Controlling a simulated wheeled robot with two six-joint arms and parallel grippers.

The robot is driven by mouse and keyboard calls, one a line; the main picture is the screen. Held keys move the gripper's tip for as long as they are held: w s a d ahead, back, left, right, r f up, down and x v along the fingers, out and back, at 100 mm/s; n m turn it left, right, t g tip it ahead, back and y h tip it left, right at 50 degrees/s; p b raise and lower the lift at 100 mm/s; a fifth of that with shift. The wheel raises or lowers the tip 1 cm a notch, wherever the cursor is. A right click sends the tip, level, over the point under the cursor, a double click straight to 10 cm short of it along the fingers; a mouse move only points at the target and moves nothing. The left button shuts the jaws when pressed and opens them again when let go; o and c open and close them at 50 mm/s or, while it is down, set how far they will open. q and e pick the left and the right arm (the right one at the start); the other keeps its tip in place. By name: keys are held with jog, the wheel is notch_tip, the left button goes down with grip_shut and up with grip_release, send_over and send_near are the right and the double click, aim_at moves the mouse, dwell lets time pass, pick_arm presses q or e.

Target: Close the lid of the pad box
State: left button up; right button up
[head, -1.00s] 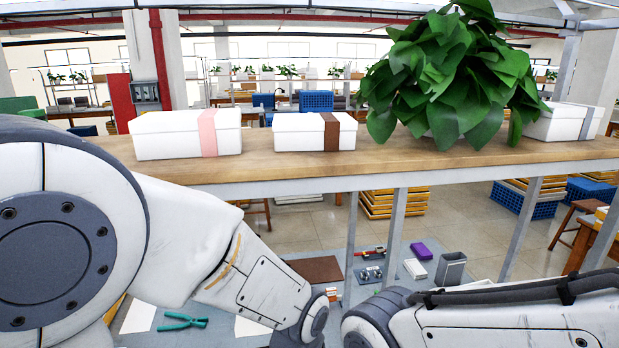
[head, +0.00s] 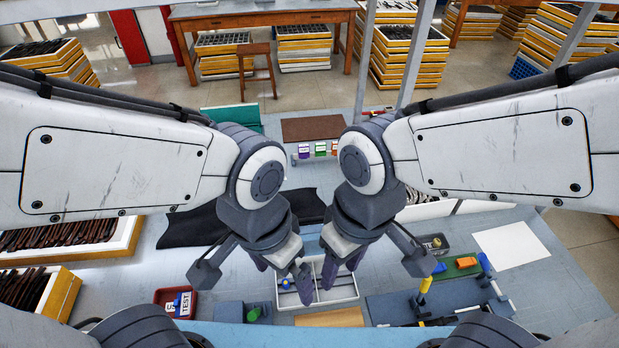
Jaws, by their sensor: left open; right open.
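In the head view, my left gripper (head: 283,274) and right gripper (head: 343,266) hang close together over the middle of the bench, fingers down. Both are open, with nothing seen between the fingers. Below them is a white box (head: 345,288) with compartments, its top open and partly hidden by the fingers. A small blue and yellow item lies in its left part. A light blue piece shows behind it, mostly covered by my grippers. I cannot tell for sure which object is the pad box, or see its lid clearly.
A red tray (head: 160,297) with test labels stands front left. A blue fixture (head: 440,300) with tools is front right, and a white sheet (head: 513,246) lies beyond it. A brown mat (head: 313,128) is at the back. Crates of frames (head: 118,240) line the left.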

jog(key=w+a+n+g+b, duration=0.1)
jog(key=w+a+n, duration=0.35)
jog(key=w, duration=0.55)
jog(key=n+h, duration=0.1)
jog(key=n, duration=0.1)
send_over(311, 237)
jog(key=s+a, duration=0.2)
jog(key=s, duration=0.2)
notch_tip(311, 237, down, 2)
jog(key=w+f+n+g+b, duration=0.2)
jog(key=w+f+n, duration=0.3)
jog(key=w+f, duration=0.55)
jog(key=w+d+p+x, duration=0.1)
jog(key=p+x, duration=0.1)
jog(key=x, duration=0.7)
jog(key=shift+w+d+f+n+h+p, duration=0.15)
jog(key=shift+w+f+n+h+p, duration=0.1)
jog(key=shift+f+n+h+p, duration=0.1)
jog(key=shift+r, duration=0.1)
grip_shut()
